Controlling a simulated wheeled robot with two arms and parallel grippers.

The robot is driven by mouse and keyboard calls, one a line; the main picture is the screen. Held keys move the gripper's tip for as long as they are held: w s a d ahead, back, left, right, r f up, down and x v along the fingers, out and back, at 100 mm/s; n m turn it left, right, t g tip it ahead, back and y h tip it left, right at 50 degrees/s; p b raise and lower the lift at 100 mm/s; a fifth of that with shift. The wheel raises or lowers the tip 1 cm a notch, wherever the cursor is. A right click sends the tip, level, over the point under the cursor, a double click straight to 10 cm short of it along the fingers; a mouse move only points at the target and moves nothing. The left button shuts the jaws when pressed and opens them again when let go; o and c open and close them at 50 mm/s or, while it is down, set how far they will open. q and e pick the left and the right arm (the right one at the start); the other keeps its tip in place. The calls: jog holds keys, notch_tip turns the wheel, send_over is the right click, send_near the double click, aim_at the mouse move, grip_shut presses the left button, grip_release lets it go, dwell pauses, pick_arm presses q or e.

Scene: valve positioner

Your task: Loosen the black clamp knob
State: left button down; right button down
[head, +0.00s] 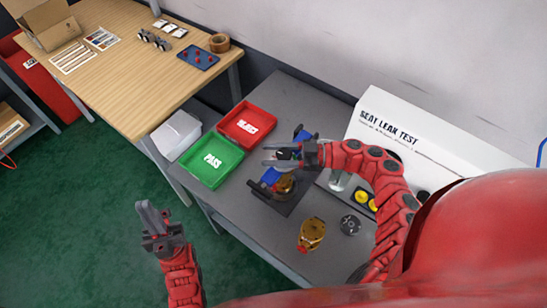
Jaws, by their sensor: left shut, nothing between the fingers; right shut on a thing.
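A clamp fixture with blue jaws (270,176) stands on the grey bench, with a brass-coloured valve body (286,184) at its near side. My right gripper (279,156) reaches in from the right over the fixture and is shut on a small dark part, which looks like the black clamp knob. The fingers mostly hide the knob, so its turn cannot be read. My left gripper (150,216) is shut and empty, held up over the green floor, left of the bench and apart from the fixture.
A green PASS tray (196,178) and a red tray (265,112) lie left of the fixture. Another brass valve (311,233) and a dark round disc (350,225) lie nearer me. The white SEAT LEAK TEST unit (400,128) stands right, against the wall.

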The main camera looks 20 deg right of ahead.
jog(key=shift+s+f+n+g+b, duration=0.15)
jog(key=shift+n+g+b, duration=0.25)
jog(key=shift+g+b, duration=0.25)
jog(key=shift+s+n+g+b, duration=0.1)
jog(key=shift+n+g+b, duration=0.35)
jog(key=shift+g, duration=0.3)
jog(key=shift+c, duration=1.4)
grip_release()
jog(key=shift+a, duration=0.1)
jog(key=shift+r, duration=0.2)
jog(key=shift+r, duration=0.35)
notch_tip(320, 180, up, 2)
jog(key=shift+r+b, duration=0.25)
jog(key=shift+b, duration=0.1)
jog(key=s+a, duration=0.1)
jog(key=s, duration=0.6)
jog(key=s+a+r, duration=0.1)
jog(key=s+a, duration=0.1)
jog(key=s, duration=0.6)
jog(key=shift+s+a+r, duration=0.25)
jog(key=shift+s+a, duration=0.05)
